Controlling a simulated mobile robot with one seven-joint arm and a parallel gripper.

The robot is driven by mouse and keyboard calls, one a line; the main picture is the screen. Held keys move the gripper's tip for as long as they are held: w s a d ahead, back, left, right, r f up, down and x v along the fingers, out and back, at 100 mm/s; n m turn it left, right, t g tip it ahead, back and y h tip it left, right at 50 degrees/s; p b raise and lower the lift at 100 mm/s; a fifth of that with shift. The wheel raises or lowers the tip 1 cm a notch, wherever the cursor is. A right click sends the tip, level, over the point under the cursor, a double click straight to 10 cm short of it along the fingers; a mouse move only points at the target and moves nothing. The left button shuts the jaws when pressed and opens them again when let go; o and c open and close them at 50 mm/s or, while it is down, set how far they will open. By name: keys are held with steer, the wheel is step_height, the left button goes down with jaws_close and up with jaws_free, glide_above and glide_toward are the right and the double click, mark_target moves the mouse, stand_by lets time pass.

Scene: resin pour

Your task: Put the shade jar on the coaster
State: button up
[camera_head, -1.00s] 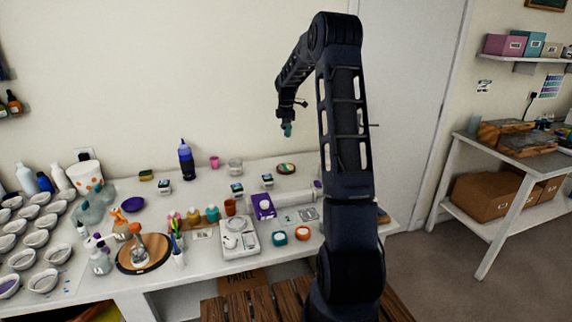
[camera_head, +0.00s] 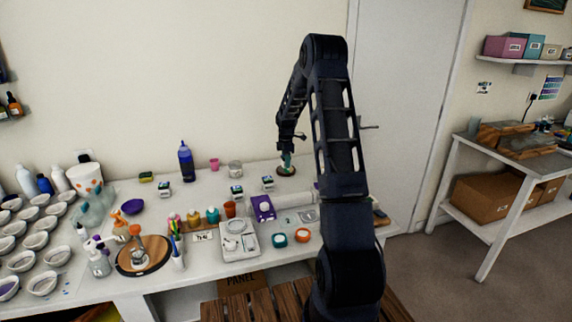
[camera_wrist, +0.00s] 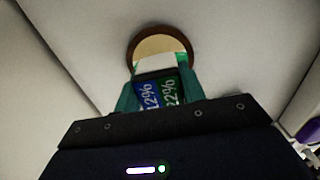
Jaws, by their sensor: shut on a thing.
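My gripper (camera_head: 287,160) has teal fingers and points down over the round brown-rimmed coaster (camera_head: 286,174) at the back of the table. In the wrist view the gripper (camera_wrist: 159,92) is shut on the shade jar (camera_wrist: 157,93), which has a dark face with blue and green labels and a white part beyond it. The coaster (camera_wrist: 160,32) shows past the jar, its pale middle and brown rim partly covered. I cannot tell whether the jar touches the coaster. In the head view the jar is mostly hidden by the fingers.
Similar small jars (camera_head: 236,190) stand left of and in front of the coaster. A clear glass jar (camera_head: 235,168) and a pink cup (camera_head: 214,164) stand to its left. The table around the coaster is fairly clear.

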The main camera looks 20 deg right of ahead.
steer(key=shift+f, duration=0.7)
steer(key=o, duration=1)
steer(key=shift+f, duration=0.15)
